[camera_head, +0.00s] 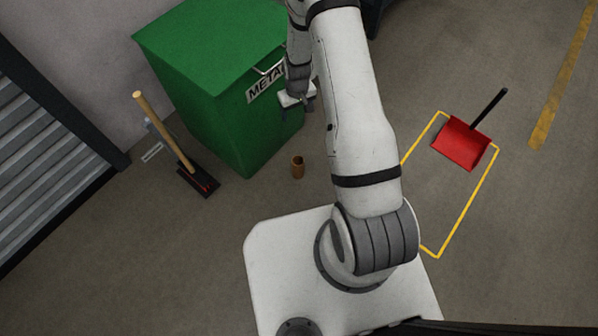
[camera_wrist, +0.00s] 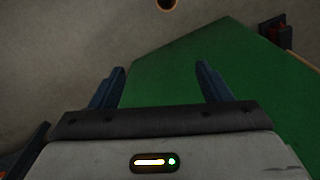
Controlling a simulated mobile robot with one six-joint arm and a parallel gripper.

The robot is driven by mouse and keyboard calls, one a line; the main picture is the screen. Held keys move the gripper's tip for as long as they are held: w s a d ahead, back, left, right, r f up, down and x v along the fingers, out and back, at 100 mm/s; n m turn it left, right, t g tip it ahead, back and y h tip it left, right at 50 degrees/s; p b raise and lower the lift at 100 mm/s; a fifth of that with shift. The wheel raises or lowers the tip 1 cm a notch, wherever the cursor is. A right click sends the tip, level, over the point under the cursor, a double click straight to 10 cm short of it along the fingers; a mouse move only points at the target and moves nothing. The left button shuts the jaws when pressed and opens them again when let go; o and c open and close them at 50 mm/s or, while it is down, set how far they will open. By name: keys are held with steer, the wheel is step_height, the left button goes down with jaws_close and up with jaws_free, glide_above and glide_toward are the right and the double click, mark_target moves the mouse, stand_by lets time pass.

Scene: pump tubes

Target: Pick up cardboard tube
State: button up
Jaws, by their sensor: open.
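The cardboard tube (camera_head: 297,167) is a short brown cylinder standing upright on the floor in front of the green bin, with its open top showing. In the wrist view its round end (camera_wrist: 166,4) is cut off by the top edge. My gripper (camera_head: 298,108) is beside the green bin, above the floor and apart from the tube. In the wrist view my gripper's two dark fingers (camera_wrist: 164,78) are spread wide with nothing between them.
The green metal bin (camera_head: 190,95) stands close to my gripper and fills much of the wrist view (camera_wrist: 190,75). A broom (camera_head: 165,132) leans at the left. A red dustpan (camera_head: 461,143) lies inside a yellow floor outline at the right. The floor around the tube is clear.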

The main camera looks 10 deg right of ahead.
mark_target(300, 160)
steer(key=shift+n+g, duration=0.3)
steer(key=shift+n, duration=0.1)
steer(key=s+f+b, duration=0.1)
steer(key=f+b, duration=0.1)
steer(key=f, duration=0.7)
steer(key=s+f+b, duration=0.1)
steer(key=f+b, duration=0.1)
steer(key=f, duration=0.6)
steer(key=s+f+b, duration=0.2)
steer(key=f, duration=0.7)
steer(key=shift+f, duration=0.3)
steer(key=f+b, duration=0.1)
steer(key=f, duration=0.1)
steer(key=f+b, duration=0.1)
steer(key=f, duration=0.1)
steer(key=f+b, duration=0.1)
steer(key=shift+s+a+f, duration=0.1)
steer(key=shift+a+f, duration=0.3)
steer(key=shift+r, duration=0.1)
steer(key=shift+c, duration=0.2)
steer(key=c, duration=1)
